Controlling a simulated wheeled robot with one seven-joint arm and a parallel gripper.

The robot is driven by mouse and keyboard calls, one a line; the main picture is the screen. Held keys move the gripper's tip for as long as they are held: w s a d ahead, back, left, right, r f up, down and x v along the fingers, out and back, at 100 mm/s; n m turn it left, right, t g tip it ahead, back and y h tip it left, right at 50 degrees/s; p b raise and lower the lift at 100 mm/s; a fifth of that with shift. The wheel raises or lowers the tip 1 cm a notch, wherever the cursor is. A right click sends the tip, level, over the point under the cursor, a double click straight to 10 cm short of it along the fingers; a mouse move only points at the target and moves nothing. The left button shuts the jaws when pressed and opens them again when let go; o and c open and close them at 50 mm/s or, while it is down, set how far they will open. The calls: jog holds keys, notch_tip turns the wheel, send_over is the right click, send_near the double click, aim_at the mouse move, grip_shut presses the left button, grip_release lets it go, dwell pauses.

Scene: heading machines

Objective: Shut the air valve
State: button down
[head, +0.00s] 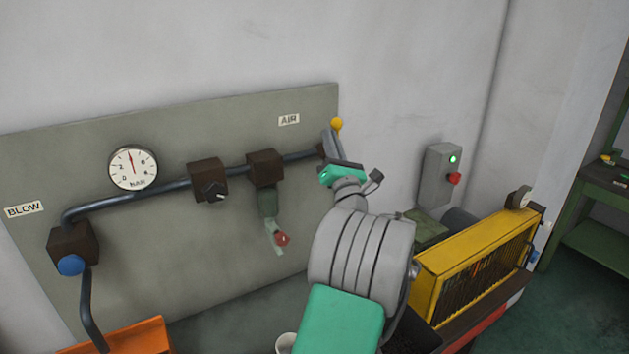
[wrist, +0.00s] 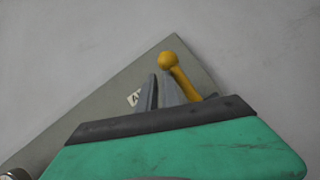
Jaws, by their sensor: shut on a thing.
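The air valve's yellow lever shows its ball knob (head: 336,124) at the right edge of the grey panel, beside the AIR label (head: 289,120). My gripper (head: 331,139) is at the lever, just below the knob, and is shut on it. In the wrist view the yellow lever (wrist: 180,77) tilts, its knob up and to the left, with my grey fingers (wrist: 163,90) close against its left side. The lever's lower end and the valve body are mostly hidden behind my gripper.
A pressure gauge (head: 133,167) on the grey panel (head: 235,125) has its needle pointing nearly straight up. A dark pipe (head: 176,186) runs along the panel. A yellow guard (head: 475,262) and a grey switch box (head: 442,172) stand to the right.

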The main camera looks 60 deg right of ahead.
jog(key=shift+a+r, duration=0.1)
jog(key=shift+r, duration=0.6)
jog(key=s+a+f+b, duration=0.1)
jog(key=s+a, duration=0.3)
jog(key=a, duration=0.8)
jog(key=shift+a+f+b, duration=0.15)
jog(key=shift+b, duration=0.75)
